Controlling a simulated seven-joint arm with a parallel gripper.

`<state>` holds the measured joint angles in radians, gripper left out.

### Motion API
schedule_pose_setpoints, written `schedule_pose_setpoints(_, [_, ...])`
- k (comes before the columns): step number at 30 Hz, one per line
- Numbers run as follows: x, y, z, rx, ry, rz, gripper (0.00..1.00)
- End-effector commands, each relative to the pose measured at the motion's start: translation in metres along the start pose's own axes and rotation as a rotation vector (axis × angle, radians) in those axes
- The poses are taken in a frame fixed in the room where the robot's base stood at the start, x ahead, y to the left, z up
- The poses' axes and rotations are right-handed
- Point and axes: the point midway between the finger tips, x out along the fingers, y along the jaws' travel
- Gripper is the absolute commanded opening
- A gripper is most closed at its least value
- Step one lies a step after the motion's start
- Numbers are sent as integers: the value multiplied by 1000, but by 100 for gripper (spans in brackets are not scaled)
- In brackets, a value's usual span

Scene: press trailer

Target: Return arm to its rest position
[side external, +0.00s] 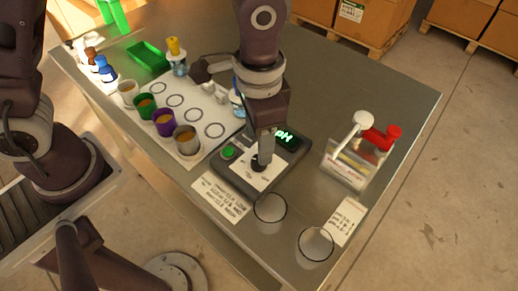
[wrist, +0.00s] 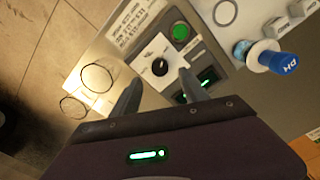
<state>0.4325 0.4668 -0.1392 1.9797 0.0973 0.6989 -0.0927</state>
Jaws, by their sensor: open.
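My gripper (side external: 264,150) hangs over the dark pH meter (side external: 235,180) on the metal table. In the wrist view my gripper (wrist: 158,88) shows two fingers spread apart with nothing between them. The meter's black knob (wrist: 160,67) lies just beyond the fingertips, and whether they touch it is unclear. The meter has a green button (side external: 228,153) and a lit green display (side external: 286,138), partly hidden by a finger in the wrist view.
Two clear beakers (side external: 270,207) (side external: 315,245) stand near the front edge. A clear rack (side external: 347,165) with white and red tops stands right. A blue-capped pH probe (wrist: 278,60) is near the meter.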

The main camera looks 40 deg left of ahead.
Motion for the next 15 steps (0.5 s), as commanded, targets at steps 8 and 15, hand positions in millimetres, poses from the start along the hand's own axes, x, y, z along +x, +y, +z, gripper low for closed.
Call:
schedule_pose_setpoints(8, [-16, 0, 0, 1, -2, 0, 52])
schedule_pose_setpoints(15, [-36, -13, 8, -34, 33, -11, 52])
